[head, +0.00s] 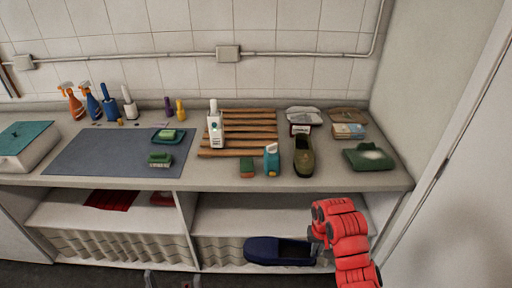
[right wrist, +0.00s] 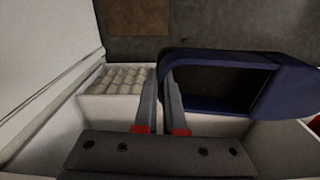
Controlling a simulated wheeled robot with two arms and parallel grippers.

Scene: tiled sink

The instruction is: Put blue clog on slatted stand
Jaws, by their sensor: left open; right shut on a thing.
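The blue clog (head: 272,250) is in front of the lower shelf in the head view, below the counter edge. My right gripper (head: 318,236) is shut on the clog's right end; in the right wrist view the fingers (right wrist: 162,76) pinch its rim, and the dark blue clog (right wrist: 280,85) extends to the right. The slatted stand (head: 250,134) of brown wooden slats lies on the counter against the back wall. A white bottle (head: 215,128) stands at its left side. My left gripper (head: 172,281) shows only as two separated fingertips at the bottom edge, empty.
A green cushion-like item (head: 369,156) lies right. A grey mat (head: 110,153) lies left. The counter front edge overhangs the shelf.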

